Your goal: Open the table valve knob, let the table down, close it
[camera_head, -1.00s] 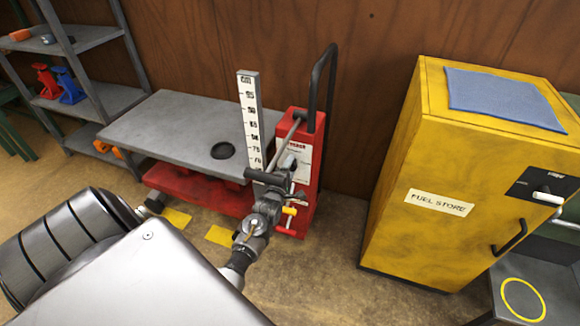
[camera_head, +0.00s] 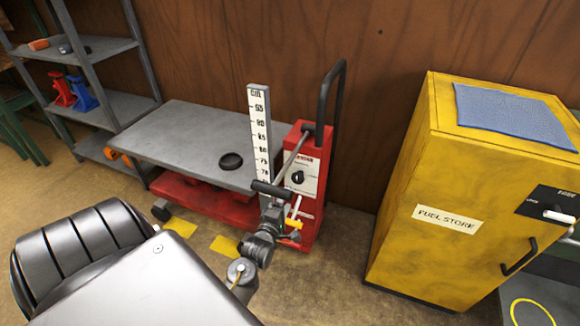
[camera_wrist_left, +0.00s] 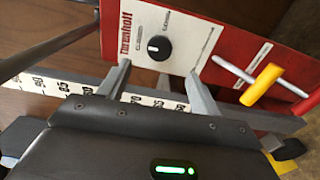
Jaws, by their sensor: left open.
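The black valve knob (camera_head: 298,177) sits on a white panel of the red post (camera_head: 308,215) at the right end of the lift table (camera_head: 190,140). In the left wrist view the knob (camera_wrist_left: 159,48) shows a white mark on its left side, beyond and between the fingertips. The table has a grey top over a red base. My right gripper is not in view.
A white scale (camera_head: 260,130) stands beside the post. A T-shaped lever with a yellow grip (camera_wrist_left: 262,85) projects from the post, close to the right finger. A black push handle (camera_head: 325,95) rises behind. A yellow fuel cabinet (camera_head: 450,200) stands right, with open floor between.

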